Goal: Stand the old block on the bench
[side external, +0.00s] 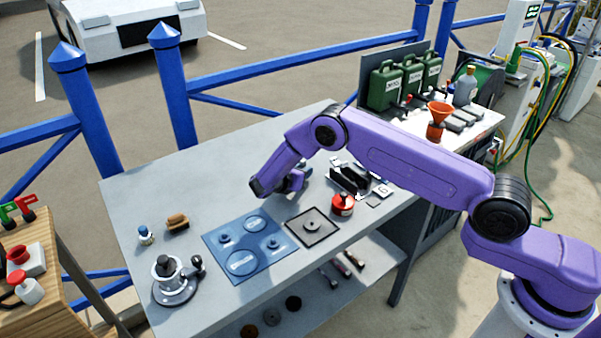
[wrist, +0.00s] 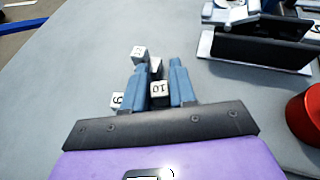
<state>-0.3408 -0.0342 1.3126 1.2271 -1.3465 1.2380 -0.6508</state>
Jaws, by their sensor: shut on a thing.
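My gripper (wrist: 158,75) is low over the far middle of the grey bench (side external: 200,180); it also shows in the side view (side external: 296,182). Its blue fingers are close together with small white pieces between them, one a cube marked 10 (wrist: 159,89). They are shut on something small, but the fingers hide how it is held. White cubes marked 9 (wrist: 117,100) and with another number (wrist: 139,53) show just left of the fingers. I cannot tell which thing is the old block.
Right of my gripper are a black fitting (side external: 350,178) and a red round can (side external: 342,205). Nearer are a blue mat (side external: 225,262), a dark square tray (side external: 325,235) and a winch (side external: 172,283). A brown block (side external: 177,221) lies left. The bench's far left is clear.

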